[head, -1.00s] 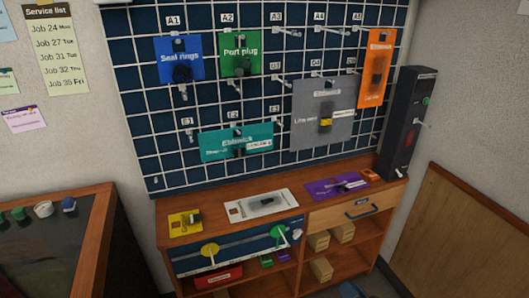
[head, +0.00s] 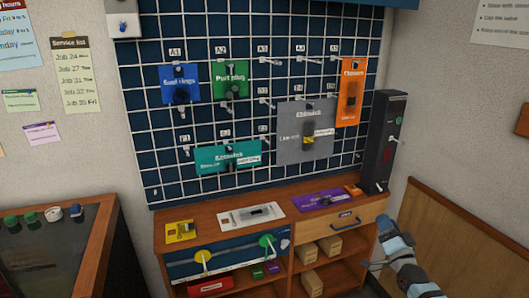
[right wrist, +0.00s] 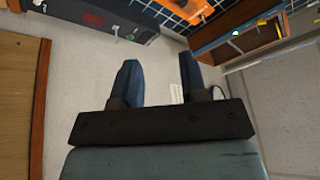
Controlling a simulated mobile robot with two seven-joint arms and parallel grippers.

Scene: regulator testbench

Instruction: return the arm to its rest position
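My right gripper (right wrist: 159,72) shows in the right wrist view with its two dark blue fingers apart and nothing between them. In the head view my right arm (head: 400,250) comes in at the lower right, in front of the wooden panel and right of the bench. No object is seen in its hold. My left arm and left gripper are not in view.
The wooden bench (head: 330,229) stands under a dark pegboard (head: 160,140) hung with coloured packets. A tall dark box (head: 381,140) stands at the bench's right end. A dark-topped table (head: 60,250) is at left. A wooden panel (head: 455,215) lines the right wall.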

